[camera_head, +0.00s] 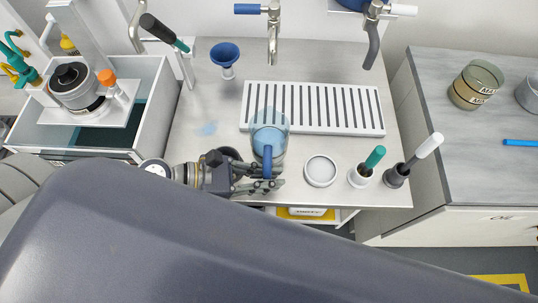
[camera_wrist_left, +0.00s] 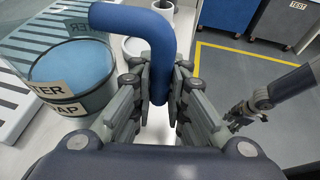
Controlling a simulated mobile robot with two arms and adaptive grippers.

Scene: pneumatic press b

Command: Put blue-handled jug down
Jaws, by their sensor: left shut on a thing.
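The blue-handled jug (camera_head: 268,133) is clear, with pale blue liquid inside, and looks upright. It overlaps the front edge of the slotted drip tray (camera_head: 372,108) in the head view. My left gripper (camera_head: 268,184) is shut on its blue handle. In the left wrist view the jug (camera_wrist_left: 72,75) is at left and the handle (camera_wrist_left: 150,30) runs down between the fingers (camera_wrist_left: 162,95). I cannot tell whether its base touches the steel worktop (camera_head: 212,110). My right gripper (camera_wrist_left: 243,116) seems to show at right in the wrist view, its jaws unclear.
A white round dish (camera_head: 320,170) stands just right of the jug. Holders with a green-handled tool (camera_head: 375,157) and a white-handled tool (camera_head: 428,146) are farther right. A blue funnel (camera_head: 225,54) and a tap (camera_head: 273,30) are behind. The worktop left of the tray is mostly clear.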

